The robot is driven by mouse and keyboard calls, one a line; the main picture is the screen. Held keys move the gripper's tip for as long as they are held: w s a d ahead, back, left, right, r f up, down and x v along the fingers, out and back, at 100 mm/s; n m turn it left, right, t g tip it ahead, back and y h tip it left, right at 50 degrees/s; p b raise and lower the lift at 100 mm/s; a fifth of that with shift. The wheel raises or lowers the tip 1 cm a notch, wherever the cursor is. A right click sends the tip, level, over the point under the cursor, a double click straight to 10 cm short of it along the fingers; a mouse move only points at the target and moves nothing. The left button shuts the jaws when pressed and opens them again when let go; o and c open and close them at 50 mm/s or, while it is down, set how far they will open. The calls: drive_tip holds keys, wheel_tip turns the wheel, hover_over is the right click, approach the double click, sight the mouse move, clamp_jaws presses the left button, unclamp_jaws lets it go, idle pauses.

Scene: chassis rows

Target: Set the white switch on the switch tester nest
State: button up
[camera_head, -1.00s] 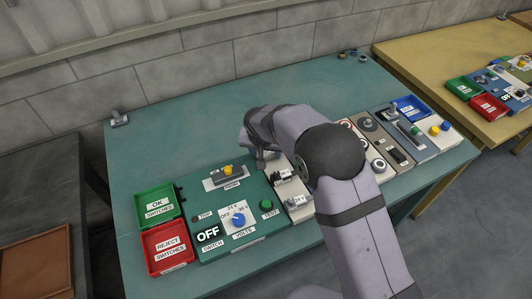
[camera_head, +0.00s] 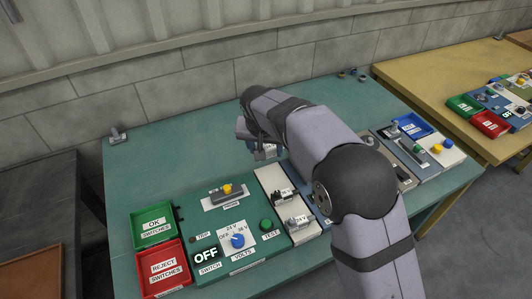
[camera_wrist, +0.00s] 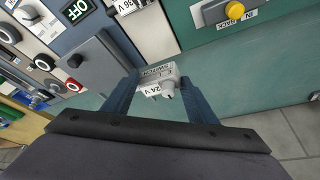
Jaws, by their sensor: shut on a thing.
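My gripper (camera_wrist: 160,92) is shut on a small white switch (camera_wrist: 160,78) with a 24 V label and a round grey knob, held between the two blue fingers in the wrist view. The switch tester (camera_head: 248,246) is a green panel whose display reads OFF. Its nest (camera_head: 227,196), a pale plate with a grey block and a yellow button, is at the panel's back; a yellow button also shows at the top of the wrist view (camera_wrist: 235,10). In the head view my gripper (camera_head: 264,152) is behind and right of the nest, and the held switch is hard to make out.
A white strip (camera_head: 270,182) with small switches stands right of the tester. A green OK tray (camera_head: 153,224) and a red REJECT tray (camera_head: 163,268) are at left. More panels and a blue tray (camera_head: 412,126) lie right, partly behind my arm.

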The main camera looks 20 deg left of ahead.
drive_tip(key=shift+s+a+r, duration=0.2)
drive_tip(key=shift+s+a, duration=0.05)
drive_tip(key=shift+a, duration=0.05)
drive_tip(key=s+a+f+p, duration=0.2)
drive_tip(key=s+a+p, duration=0.6)
drive_tip(key=s+a, duration=0.8)
drive_tip(key=shift+s+a+p, duration=0.25)
drive_tip(key=shift+s+p, duration=0.05)
drive_tip(key=shift+s, duration=1.6)
drive_tip(key=shift+f, duration=0.2)
drive_tip(key=shift+f+b, duration=1.6)
drive_tip(key=shift+f, duration=1.95)
drive_tip(key=shift+f+b, duration=0.25)
drive_tip(key=shift+b, duration=0.25)
drive_tip(key=shift+d+f, duration=0.1)
